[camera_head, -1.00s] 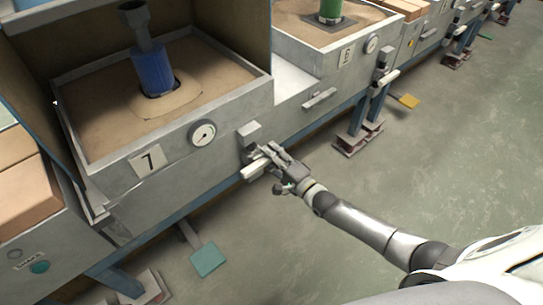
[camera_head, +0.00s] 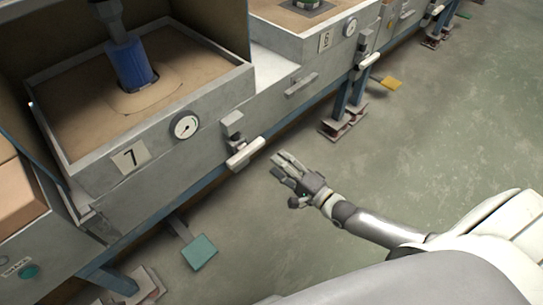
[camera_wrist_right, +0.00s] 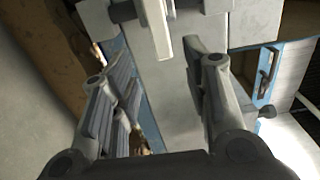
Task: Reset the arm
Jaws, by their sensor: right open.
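My right gripper (camera_head: 284,166) is open and empty in the head view, over the floor just to the right of station 7. A light-coloured lever handle (camera_head: 245,153) sticks out from the front of that station, below a grey bracket (camera_head: 233,124). The gripper is apart from the handle. In the right wrist view the two fingers (camera_wrist_right: 155,85) stand wide apart, with a pale handle-like bar (camera_wrist_right: 156,28) beyond them at the top. My left gripper is not in view.
Station 7 (camera_head: 205,152) has a dial gauge (camera_head: 185,125) and a sand bed with a blue cylinder (camera_head: 130,66). A teal pedal (camera_head: 199,252) is near the floor below. Station 6 (camera_head: 337,32) stands beyond, with a yellow pedal (camera_head: 391,83). The floor at right is open.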

